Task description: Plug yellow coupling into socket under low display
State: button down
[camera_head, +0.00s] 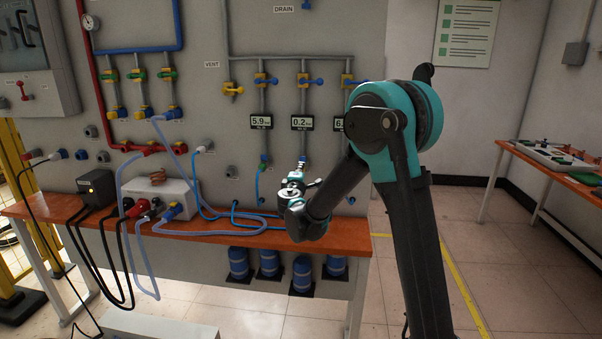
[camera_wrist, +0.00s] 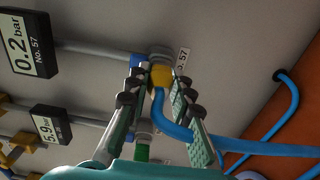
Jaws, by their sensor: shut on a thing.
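My gripper (camera_wrist: 157,80) is shut on the yellow coupling (camera_wrist: 161,76), with one finger on each side. A blue hose (camera_wrist: 160,110) runs from the coupling and bends away to the right. The coupling is right at the grey socket (camera_wrist: 158,52) by the "No. 57" label, lined up with the pipe from the 0.2 bar display (camera_wrist: 28,42). I cannot tell whether it is fully seated. In the head view, my gripper (camera_head: 297,187) is below the 0.2 display (camera_head: 301,123), and the coupling is too small to make out.
The 5.9 display (camera_head: 262,122) is left of the 0.2 one, with a green coupling (camera_wrist: 142,152) below it. A third display (camera_head: 339,124) is partly hidden by my arm. The orange bench (camera_head: 250,240) carries loose blue hoses, a white box (camera_head: 157,194) and a black box (camera_head: 96,187).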

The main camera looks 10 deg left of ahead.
jog(key=shift+w, duration=0.1)
jog(key=c, duration=1.3)
grip_release()
jog(key=s, duration=1.2)
jog(key=s+d+f+m+g+h, duration=0.1)
jog(key=s+d+f+m+g, duration=0.25)
jog(key=d, duration=0.55)
jog(key=s+d+f+m+g+h, duration=0.2)
jog(key=s+d+f+m, duration=0.15)
jog(key=d, duration=0.55)
jog(key=s+d+f+m+g+h, duration=0.1)
jog(key=s+d+f+m+g, duration=0.25)
jog(key=d, duration=0.55)
jog(key=s+f+m+g+y, duration=0.1)
jog(key=s+f+m, duration=0.1)
jog(key=s, duration=0.4)
jog(key=s+d+f+m+g+y, duration=0.1)
jog(key=s+f+m+g+y, duration=0.1)
jog(key=s+f, duration=0.2)
jog(key=s+d+f+m+g+y, duration=0.1)
jog(key=s+f+m, duration=0.2)
jog(key=s, duration=0.5)
jog(key=shift+s+f+g+y, duration=0.25)
jog(key=shift+s+g+y, duration=0.05)
jog(key=shift+s+g, duration=0.1)
